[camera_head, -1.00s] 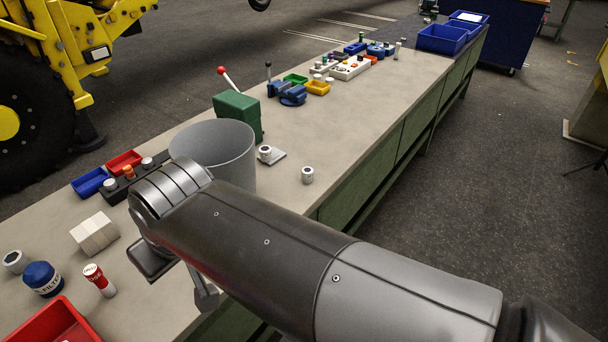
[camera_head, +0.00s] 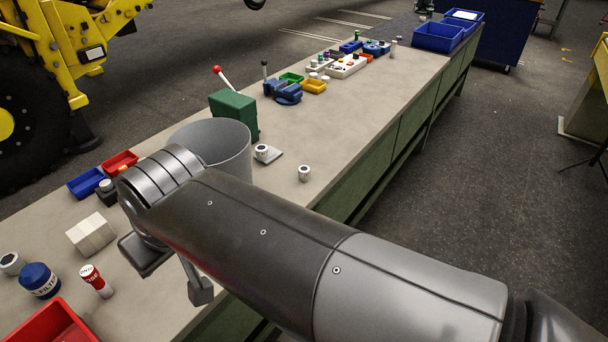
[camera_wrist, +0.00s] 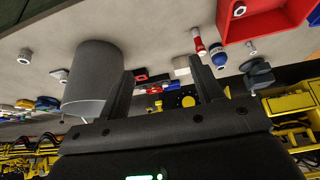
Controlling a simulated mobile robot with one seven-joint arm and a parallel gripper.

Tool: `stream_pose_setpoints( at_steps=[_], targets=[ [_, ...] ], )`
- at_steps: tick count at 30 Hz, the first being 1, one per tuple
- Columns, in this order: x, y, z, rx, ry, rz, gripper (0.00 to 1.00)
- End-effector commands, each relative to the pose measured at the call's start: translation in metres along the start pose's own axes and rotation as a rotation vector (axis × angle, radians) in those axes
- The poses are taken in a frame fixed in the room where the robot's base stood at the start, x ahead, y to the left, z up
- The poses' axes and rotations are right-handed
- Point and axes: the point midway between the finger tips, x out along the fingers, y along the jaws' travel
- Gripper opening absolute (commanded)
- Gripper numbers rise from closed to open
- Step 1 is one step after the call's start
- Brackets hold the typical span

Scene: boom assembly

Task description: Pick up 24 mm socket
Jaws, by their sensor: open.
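Several small grey sockets are in view, but their size marks are too small to read, so I cannot tell which is the 24 mm one. In the head view, one socket (camera_head: 304,173) stands alone near the bench's right edge. Another socket (camera_head: 262,152) is on a small plate beside the grey bin, and one ring-like socket (camera_head: 10,263) is at the far left. In the wrist view, my gripper (camera_wrist: 162,68) is open and empty, its fingers apart above the bench. In the head view my arm hides most of the gripper.
The grey bin (camera_head: 212,143) stands close behind my arm; it also shows left of the fingers in the wrist view (camera_wrist: 92,80). The bench's right middle is clear.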

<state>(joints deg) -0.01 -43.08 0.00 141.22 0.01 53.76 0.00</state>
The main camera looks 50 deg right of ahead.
Motion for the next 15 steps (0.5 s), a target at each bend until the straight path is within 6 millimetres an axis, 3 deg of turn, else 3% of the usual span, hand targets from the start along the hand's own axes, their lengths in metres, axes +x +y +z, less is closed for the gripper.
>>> stream_pose_setpoints(
  at_steps=[3,11,15],
  targets=[
    [-0.034,0.000,-0.019,0.000,0.008,0.000,0.60],
    [-0.040,0.038,-0.083,0.017,-0.081,0.092,0.60],
    [-0.040,0.070,-0.121,0.028,-0.139,0.136,0.60]
  ],
)
